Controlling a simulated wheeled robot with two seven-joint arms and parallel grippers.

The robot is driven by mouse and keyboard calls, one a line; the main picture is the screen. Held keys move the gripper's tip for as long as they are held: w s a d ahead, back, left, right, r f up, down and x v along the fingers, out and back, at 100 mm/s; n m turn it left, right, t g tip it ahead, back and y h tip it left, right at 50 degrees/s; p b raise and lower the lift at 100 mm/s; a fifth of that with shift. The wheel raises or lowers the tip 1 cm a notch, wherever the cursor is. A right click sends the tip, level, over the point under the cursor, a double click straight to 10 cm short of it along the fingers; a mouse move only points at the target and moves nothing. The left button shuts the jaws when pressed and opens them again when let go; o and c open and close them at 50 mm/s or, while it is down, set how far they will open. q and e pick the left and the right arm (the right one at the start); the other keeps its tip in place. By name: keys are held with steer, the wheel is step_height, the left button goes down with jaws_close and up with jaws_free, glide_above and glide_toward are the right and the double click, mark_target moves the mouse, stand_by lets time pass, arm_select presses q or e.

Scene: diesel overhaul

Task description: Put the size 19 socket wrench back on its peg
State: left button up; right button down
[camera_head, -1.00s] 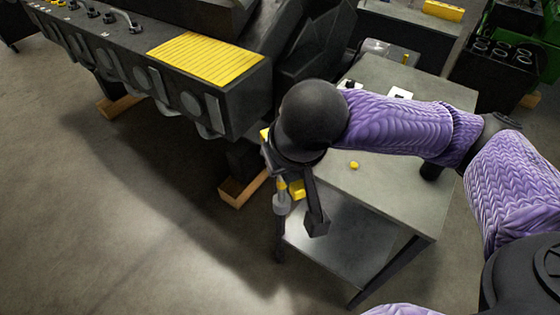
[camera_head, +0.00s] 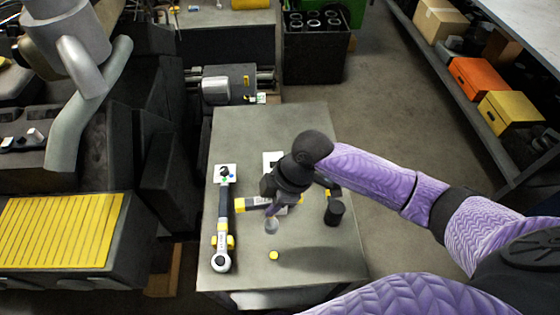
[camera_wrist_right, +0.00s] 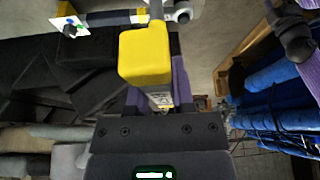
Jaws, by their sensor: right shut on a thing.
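My right gripper (camera_head: 273,206) is over the middle of the grey table, shut on a tool with a yellow handle end and a pale label, taken to be the socket wrench (camera_head: 244,204). The handle points left in the head view. In the right wrist view its yellow block (camera_wrist_right: 145,55) sits between the fingers, with a grey rod running upward. A grey rounded end (camera_head: 271,226) shows below the gripper; I cannot tell which part it is. The size mark is not readable. No peg can be picked out for certain. My left gripper is not in view.
A long wrench (camera_head: 224,225) with yellow parts lies on the table's left side. A dark cylinder (camera_head: 334,213) stands right of the gripper and a small yellow disc (camera_head: 273,255) lies in front. The table (camera_head: 300,130) has clear room at the back. Shelves with boxes (camera_head: 478,78) stand right.

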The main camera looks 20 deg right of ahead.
arm_select(q)
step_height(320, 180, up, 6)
steer(key=p, duration=0.4)
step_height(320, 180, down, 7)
steer(key=b, duration=0.7)
arm_select(e)
steer(key=s+f+n+g, duration=0.1)
steer(key=f+n, duration=0.1)
steer(key=f, duration=0.2)
steer(key=s+a+f+n+g, duration=0.1)
steer(key=s+f+n, duration=0.1)
steer(key=f+n, duration=0.1)
steer(key=shift+s+f, duration=0.3)
steer(key=shift+f, duration=0.2)
arm_select(q)
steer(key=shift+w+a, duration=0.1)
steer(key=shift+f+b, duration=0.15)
steer(key=shift+b, duration=0.15)
arm_select(e)
steer(key=shift+f, duration=0.15)
steer(key=shift+f+b, duration=0.9)
steer(key=shift+f, duration=0.1)
jaws_free()
arm_select(q)
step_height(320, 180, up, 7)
steer(key=p, duration=0.8)
steer(key=shift+p, duration=0.4)
arm_select(e)
step_height(320, 180, up, 9)
